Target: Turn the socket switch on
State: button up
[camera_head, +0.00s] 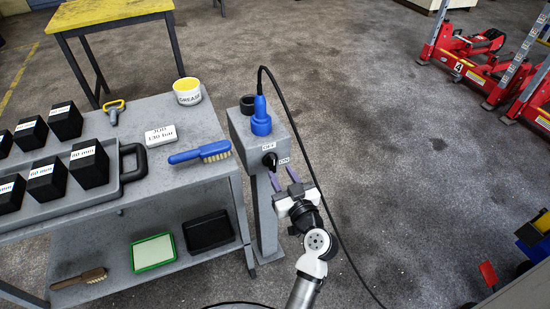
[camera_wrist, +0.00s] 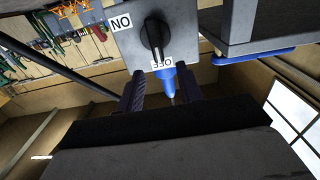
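The socket switch (camera_head: 270,160) is a black rotary knob on the front of a grey socket box (camera_head: 240,127) on a post. In the wrist view the switch (camera_wrist: 154,38) has its handle lined up toward the OFF label (camera_wrist: 162,63); the ON label (camera_wrist: 121,22) is to one side. A blue plug (camera_head: 261,118) with a black cable is in the top of the box. My gripper (camera_head: 283,174) is open in front of the knob and slightly below it. In the wrist view its fingers (camera_wrist: 160,88) are apart, with nothing held between them.
A grey workbench (camera_head: 200,125) stands left of the box, with a blue brush (camera_head: 200,152), grease tub (camera_head: 187,91) and case of black blocks (camera_head: 130,172). The black cable (camera_head: 318,185) hangs to the right, passing near my arm.

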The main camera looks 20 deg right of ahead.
aim_at(274, 161)
jog(key=shift+w+p, duration=0.65)
jog(key=shift+w, duration=2.1)
grip_shut()
